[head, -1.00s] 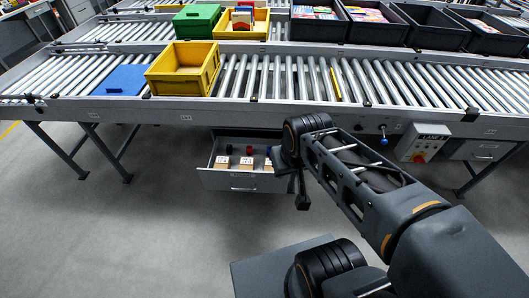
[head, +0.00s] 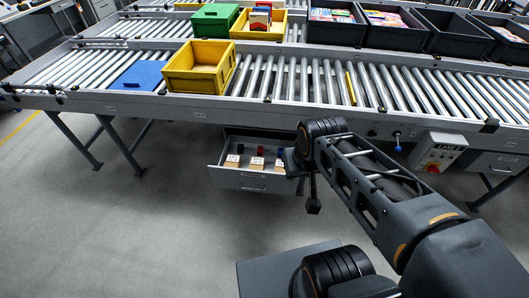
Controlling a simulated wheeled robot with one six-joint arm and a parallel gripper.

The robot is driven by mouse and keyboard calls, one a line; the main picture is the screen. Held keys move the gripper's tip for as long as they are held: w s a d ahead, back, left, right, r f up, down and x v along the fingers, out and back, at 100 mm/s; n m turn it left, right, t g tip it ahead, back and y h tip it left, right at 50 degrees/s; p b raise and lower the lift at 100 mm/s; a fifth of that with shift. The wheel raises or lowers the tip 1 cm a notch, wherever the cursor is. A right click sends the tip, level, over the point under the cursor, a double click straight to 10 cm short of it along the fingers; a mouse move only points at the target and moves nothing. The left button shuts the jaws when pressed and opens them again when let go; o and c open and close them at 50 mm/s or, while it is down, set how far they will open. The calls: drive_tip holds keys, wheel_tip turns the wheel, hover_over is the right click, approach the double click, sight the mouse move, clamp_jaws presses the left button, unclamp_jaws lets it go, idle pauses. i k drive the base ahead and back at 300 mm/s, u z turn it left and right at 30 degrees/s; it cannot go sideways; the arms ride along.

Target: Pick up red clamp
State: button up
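A small red item (head: 260,150), which looks like the red clamp, lies in an open grey drawer (head: 250,180) under the conveyor. It is at the back of the drawer's middle section, behind a small tan labelled block. It is too small to make out its shape. My gripper (head: 313,203) points down just outside the drawer's right front corner, to the right of the red item and apart from it. Its fingers are dark and small, so I cannot tell whether they are open. My wrist hides the right end of the drawer.
A dark item (head: 240,148) and a blue item (head: 280,152) lie beside the red one, with tan blocks (head: 257,163) in front. The roller conveyor (head: 290,85) overhangs the drawer and carries a yellow bin (head: 195,78).

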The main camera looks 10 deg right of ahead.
sight(260, 148)
drive_tip(key=k, duration=0.6)
drive_tip(key=u, duration=0.6)
drive_tip(key=i, duration=0.75)
drive_tip(key=u, duration=0.5)
drive_tip(key=i, duration=1.55)
drive_tip(key=z, duration=0.5)
